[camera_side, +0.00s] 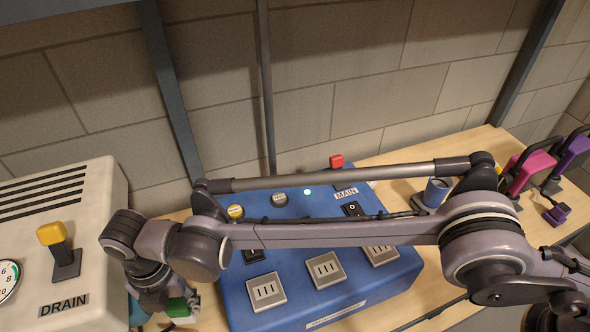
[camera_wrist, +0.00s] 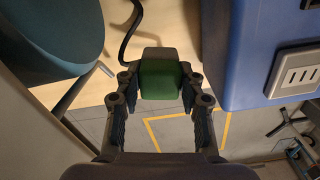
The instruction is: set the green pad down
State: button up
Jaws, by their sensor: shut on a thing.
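The green pad (camera_wrist: 159,80) sits between my gripper's two fingers (camera_wrist: 160,92) in the wrist view, and the fingers are shut on it. A grey-green block shows just behind the pad's upper edge. In the side view a bit of green (camera_side: 178,307) shows by my gripper (camera_side: 163,308), low at the left, between the white box and the blue panel. My wrist hides part of it there. Whether the pad touches any surface cannot be told.
The blue panel (camera_side: 290,210), with sockets and switches, stands right of my gripper; the white DRAIN box (camera_side: 95,230) stands left. A dark teal rounded thing (camera_wrist: 55,35) and a black cord (camera_wrist: 131,30) are close. The wooden table (camera_side: 420,295) ends near the pad, with yellow-lined floor beyond.

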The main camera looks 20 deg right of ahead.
aim_at(177, 303)
notch_tip(177, 303, up, 12)
jog(key=w+d+m, duration=0.3)
jog(key=w+d, duration=1.3)
jog(key=w+d+m, duration=0.2)
jog(key=w+d, duration=0.3)
jog(key=d, duration=0.6)
jog(key=w+d+m, duration=0.2)
jog(key=w+d, duration=0.3)
jog(key=d, duration=0.5)
jog(key=s+d+m, duration=0.1)
jog(key=d+m, duration=0.3)
jog(key=d, duration=2.3)
jog(key=s+d+m, duration=0.2)
jog(key=s+d, duration=0.4)
jog(key=d, duration=0.5)
jog(key=s+d+m, duration=0.2)
jog(key=s+d, duration=0.4)
jog(key=d, duration=0.5)
notch_tip(177, 303, down, 11)
jog(key=w+a+f, duration=0.2)
jog(key=w, duration=0.1)
jog(key=w+a+f, duration=0.2)
jog(key=w+a, duration=0.1)
jog(key=w+a+f, duration=0.3)
jog(key=shift+f, duration=2)
